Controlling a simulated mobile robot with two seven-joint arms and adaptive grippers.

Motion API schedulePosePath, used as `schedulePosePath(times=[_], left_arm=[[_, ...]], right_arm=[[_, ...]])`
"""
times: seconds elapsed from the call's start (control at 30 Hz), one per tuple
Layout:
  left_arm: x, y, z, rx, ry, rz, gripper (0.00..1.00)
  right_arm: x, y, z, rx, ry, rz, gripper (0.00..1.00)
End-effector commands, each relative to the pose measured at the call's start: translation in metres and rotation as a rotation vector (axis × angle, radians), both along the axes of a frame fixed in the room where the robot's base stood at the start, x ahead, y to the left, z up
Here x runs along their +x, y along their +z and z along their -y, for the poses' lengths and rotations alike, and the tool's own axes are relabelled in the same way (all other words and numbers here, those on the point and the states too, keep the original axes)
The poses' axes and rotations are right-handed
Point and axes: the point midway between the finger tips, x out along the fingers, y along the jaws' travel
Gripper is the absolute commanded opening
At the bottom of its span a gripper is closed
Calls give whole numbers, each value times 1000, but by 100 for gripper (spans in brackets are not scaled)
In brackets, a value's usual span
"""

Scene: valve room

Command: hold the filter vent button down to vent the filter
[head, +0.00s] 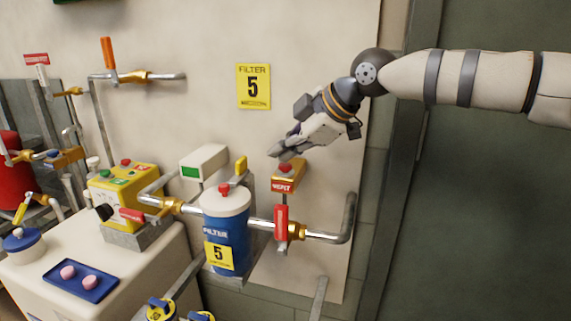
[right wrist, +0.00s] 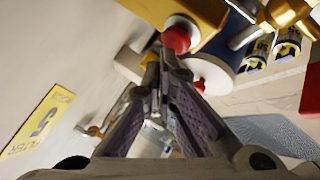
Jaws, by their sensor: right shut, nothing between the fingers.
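The blue filter canister (head: 226,240) has a white lid with a red button (head: 224,188) on top and a yellow label 5. To its right, a yellow box (head: 288,183) on the wall carries another red button (head: 285,168); its small label is hard to read. My right gripper (head: 279,153) is shut and empty, its fingertips just above and left of the box's button. In the right wrist view the fingertips (right wrist: 157,62) lie close to the box's red button (right wrist: 176,39); contact cannot be told. The canister's red button (right wrist: 199,85) shows beyond them. My left gripper is out of view.
A pipe with a red-handled valve (head: 281,222) runs in front of the wall beside the canister. A white box with a green panel (head: 204,162) stands behind the canister. A yellow control box (head: 124,190) sits left on a white cabinet. The wall around the FILTER 5 sign (head: 253,87) is clear.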

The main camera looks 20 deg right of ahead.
Motion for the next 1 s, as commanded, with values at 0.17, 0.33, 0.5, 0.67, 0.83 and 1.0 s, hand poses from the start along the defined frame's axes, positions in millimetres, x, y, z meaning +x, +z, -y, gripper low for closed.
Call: schedulePosePath(times=[0.17, 0.33, 0.5, 0.67, 0.83, 1.0], left_arm=[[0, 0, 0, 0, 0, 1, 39], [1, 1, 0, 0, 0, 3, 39], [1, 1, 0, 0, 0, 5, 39], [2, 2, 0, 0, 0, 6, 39], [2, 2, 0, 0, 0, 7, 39], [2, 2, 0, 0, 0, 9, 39]], right_arm=[[0, -1, 0, 0, 0, 0, 0], [0, -3, 0, 0, -1, 1, 0], [0, -5, 0, 0, -1, 1, 0], [0, -7, 0, 0, 0, 0, 0], [0, -9, 0, -1, -1, 0, 0], [0, -11, 0, -1, -1, 0, 0]])
